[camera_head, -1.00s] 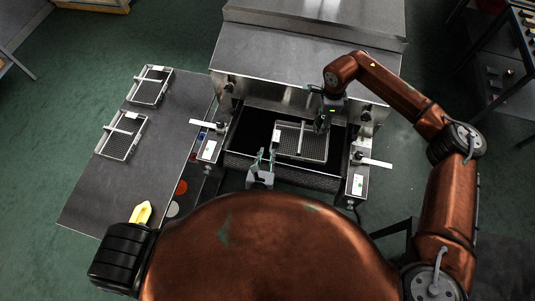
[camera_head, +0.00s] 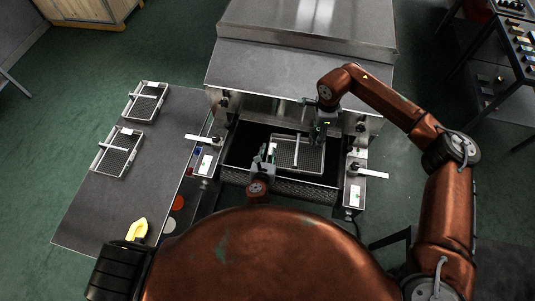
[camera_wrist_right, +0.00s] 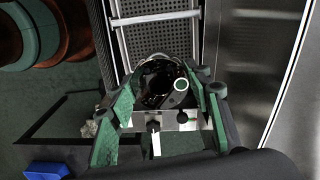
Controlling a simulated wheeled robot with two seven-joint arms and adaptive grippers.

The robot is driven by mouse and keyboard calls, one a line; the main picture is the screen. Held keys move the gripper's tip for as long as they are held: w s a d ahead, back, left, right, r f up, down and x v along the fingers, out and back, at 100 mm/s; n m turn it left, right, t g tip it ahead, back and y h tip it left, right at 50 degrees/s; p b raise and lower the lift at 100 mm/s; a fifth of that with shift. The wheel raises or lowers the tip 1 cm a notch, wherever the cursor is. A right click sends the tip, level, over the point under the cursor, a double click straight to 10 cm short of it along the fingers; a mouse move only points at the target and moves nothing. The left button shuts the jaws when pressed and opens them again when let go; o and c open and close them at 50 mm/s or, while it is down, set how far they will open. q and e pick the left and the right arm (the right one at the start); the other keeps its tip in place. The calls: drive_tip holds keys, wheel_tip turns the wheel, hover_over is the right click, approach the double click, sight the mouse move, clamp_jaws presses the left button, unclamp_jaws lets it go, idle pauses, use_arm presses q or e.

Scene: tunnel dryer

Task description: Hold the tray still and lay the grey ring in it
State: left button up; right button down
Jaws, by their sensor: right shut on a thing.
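The wire tray (camera_head: 322,161), with a perforated floor and a crossbar, lies in the dryer opening. Its edge and crossbar also show at the top of the right wrist view (camera_wrist_right: 119,45). My left gripper (camera_head: 267,151) is at the tray's left rim, its two fingers apart. Whether they touch the rim is too small to tell. My right gripper (camera_head: 318,137) is over the tray's right part, shut on a dark round thing, seemingly the grey ring (camera_wrist_right: 153,72), between its green pads in the right wrist view. The pads partly hide it.
Clamps with levers stand left (camera_head: 203,160) and right (camera_head: 353,190) of the opening. Two more trays lie on the side table (camera_head: 95,205), one at the back (camera_head: 163,103) and one nearer (camera_head: 133,161). A red disc (camera_head: 178,203) and a grey disc (camera_head: 168,225) show by the table's right edge.

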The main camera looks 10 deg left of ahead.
use_arm(q)
drive_tip(key=shift+w, duration=0.2)
drive_tip(key=shift+c, duration=0.2)
clamp_jaws()
idle(0.5)
